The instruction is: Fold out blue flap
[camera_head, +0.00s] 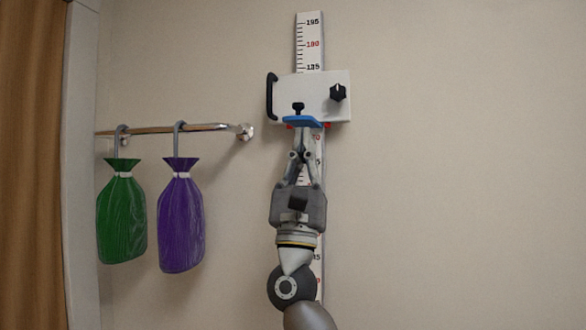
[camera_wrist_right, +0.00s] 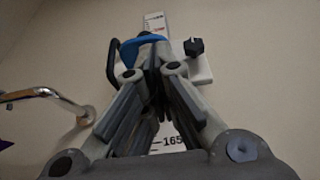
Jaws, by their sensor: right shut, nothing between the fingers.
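The blue flap (camera_head: 302,121) is at the lower edge of a white slider box (camera_head: 316,88) on a wall-mounted height scale (camera_head: 309,40). In the right wrist view the blue flap (camera_wrist_right: 150,38) shows just beyond the fingertips. My right gripper (camera_head: 304,134) points up from below, its fingertips together, empty and just under the flap. I cannot tell whether they touch it. The fingertips (camera_wrist_right: 152,58) hide part of the box in the right wrist view. My left gripper is not in view.
The box has a black handle (camera_head: 271,95) on its left and a black knob (camera_head: 338,92) on its right. The wall at right is clear.

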